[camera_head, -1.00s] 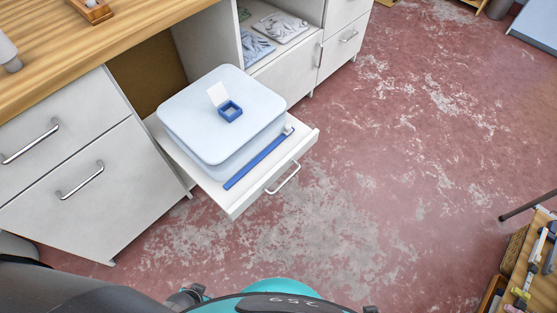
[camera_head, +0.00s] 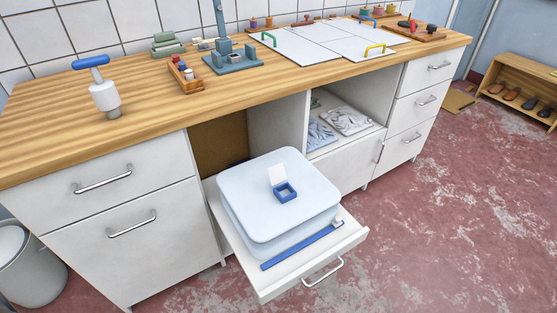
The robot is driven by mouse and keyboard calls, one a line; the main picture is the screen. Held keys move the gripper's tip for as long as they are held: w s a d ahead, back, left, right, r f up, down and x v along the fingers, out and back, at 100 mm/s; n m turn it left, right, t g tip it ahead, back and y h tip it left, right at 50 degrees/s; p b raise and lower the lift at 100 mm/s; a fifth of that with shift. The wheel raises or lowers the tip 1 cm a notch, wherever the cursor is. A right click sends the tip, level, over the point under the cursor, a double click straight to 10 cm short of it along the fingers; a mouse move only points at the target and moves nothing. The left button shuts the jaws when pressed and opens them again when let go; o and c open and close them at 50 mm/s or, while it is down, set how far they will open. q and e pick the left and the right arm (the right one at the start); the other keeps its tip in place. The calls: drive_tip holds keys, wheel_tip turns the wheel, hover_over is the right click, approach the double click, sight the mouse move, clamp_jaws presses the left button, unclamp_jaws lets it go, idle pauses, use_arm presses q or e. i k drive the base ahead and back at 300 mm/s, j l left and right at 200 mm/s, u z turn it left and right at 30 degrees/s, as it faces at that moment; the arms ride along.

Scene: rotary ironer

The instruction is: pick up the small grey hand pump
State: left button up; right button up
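A light grey, upright device with a blue crossbar handle (camera_head: 103,94) stands on the left part of the wooden worktop, and it looks like the hand pump. It has a wide body with a narrower grey foot at the bottom. Nothing stands right against it. Neither of my grippers shows in the head view, so their state is hidden.
A wooden tray (camera_head: 187,84) of small parts and a blue-grey stand (camera_head: 233,65) are right of the pump. Below, an open drawer (camera_head: 285,289) juts out with a pale lidded box (camera_head: 247,218). A grey bin (camera_head: 38,280) stands at lower left. Worktop around the pump is clear.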

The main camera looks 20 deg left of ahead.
sight(106, 96)
drive_tip(key=u, duration=1.8)
drive_tip(key=j, duration=0.1)
